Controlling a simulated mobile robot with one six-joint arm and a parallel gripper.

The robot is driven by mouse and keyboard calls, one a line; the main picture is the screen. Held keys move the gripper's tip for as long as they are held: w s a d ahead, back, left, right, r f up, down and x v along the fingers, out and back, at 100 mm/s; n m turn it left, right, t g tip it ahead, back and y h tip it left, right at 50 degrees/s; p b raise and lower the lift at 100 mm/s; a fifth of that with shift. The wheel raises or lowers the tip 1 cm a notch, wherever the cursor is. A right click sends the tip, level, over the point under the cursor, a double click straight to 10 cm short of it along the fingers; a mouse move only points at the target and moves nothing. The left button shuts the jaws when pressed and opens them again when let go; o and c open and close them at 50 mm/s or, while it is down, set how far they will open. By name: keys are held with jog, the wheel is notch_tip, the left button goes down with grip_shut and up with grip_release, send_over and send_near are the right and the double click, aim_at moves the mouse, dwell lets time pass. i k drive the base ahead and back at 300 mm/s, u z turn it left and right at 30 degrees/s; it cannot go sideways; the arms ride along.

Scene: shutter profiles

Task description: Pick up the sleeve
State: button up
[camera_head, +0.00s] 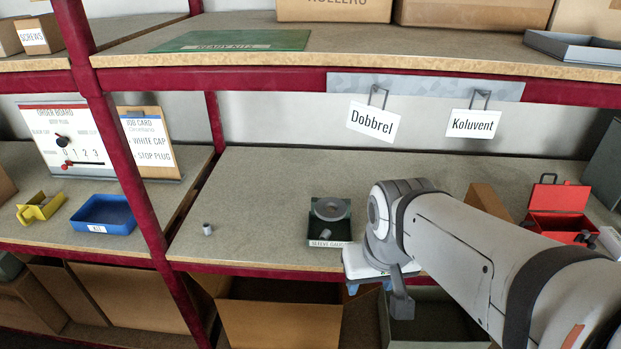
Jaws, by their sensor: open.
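A small grey cylinder (207,229), which looks like the sleeve, stands alone on the middle shelf, left of centre near the front edge. A dark green holder labelled as a sleeve gauge (330,243) sits to its right, with a round grey ring (331,209) in its back part and a small grey piece (325,234) in front of the ring. My gripper (371,288) is open, at the shelf's front edge just right of the gauge, and apart from the cylinder. Its fingers are partly hidden by the wrist, and I see nothing held.
A dark red upright (130,165) stands left of the cylinder. A blue tray (104,216) and a yellow holder (40,207) lie beyond it. A red box (558,198) is at the right. Bare shelf lies between cylinder and gauge.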

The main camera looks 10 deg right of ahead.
aim_at(207, 227)
jog(key=z, duration=2.8)
jog(key=k, duration=1.45)
jog(key=u, duration=1.7)
jog(key=i, duration=0.5)
jog(key=u, duration=0.05)
